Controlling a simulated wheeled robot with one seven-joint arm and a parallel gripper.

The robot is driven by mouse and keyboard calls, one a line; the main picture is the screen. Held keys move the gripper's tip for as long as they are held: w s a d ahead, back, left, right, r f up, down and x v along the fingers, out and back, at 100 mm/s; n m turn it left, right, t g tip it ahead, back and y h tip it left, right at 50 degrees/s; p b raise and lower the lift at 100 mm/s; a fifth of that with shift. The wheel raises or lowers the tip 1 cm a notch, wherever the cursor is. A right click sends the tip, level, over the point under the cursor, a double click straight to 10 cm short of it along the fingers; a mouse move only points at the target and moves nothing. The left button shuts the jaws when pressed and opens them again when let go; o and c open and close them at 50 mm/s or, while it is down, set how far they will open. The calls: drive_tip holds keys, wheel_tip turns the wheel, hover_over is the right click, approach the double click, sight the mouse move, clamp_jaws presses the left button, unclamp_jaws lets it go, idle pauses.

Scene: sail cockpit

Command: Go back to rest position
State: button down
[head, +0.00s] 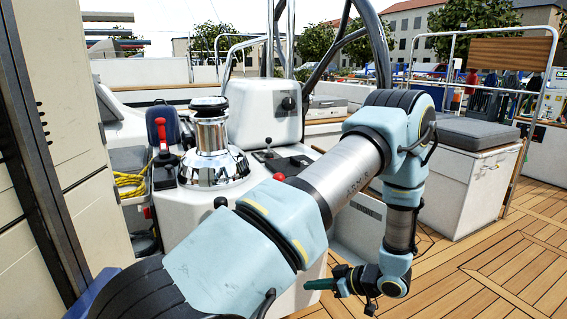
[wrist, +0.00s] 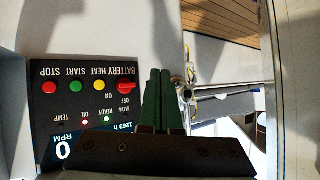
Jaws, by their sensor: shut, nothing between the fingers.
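My gripper (head: 322,284) shows in the head view at the lower middle, in front of the console side, with its green fingers pointing left. In the wrist view, the gripper's green fingers (wrist: 158,100) lie close together, shut and empty. My arm reaches from the lower left, up over the console's right part and down again to the wrist. In the wrist view, an engine panel (wrist: 88,100) appears upside down to the left of the fingers, with red, green and yellow buttons and a display reading 0 RPM. The fingers look apart from the panel.
A chrome winch (head: 212,150), a red-handled lever (head: 161,135) and a red-knobbed lever (head: 279,177) stand on the white console. A yellow rope (head: 130,180) lies at left. A grey-cushioned seat (head: 470,133) stands at right. The teak deck (head: 500,270) is clear at lower right.

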drive_tip(key=w+r+m+h, duration=0.5)
drive_tip(key=w+r+h, duration=0.45)
drive_tip(key=r, duration=0.45)
drive_tip(key=s+a+r+m+g, duration=0.25)
drive_tip(key=s+a+r, duration=0.25)
drive_tip(key=s+a, duration=0.35)
drive_tip(key=s+a+r+m+g, duration=0.25)
drive_tip(key=s+a+r, duration=0.35)
drive_tip(key=s, duration=0.4)
wheel_tip(320, 180, up, 16)
drive_tip(key=p, duration=1.8)
drive_tip(key=shift+w+a+r+m+t+h, duration=0.2)
drive_tip(key=shift+w+a+m+t+h, duration=0.1)
drive_tip(key=shift+w+m+h, duration=0.1)
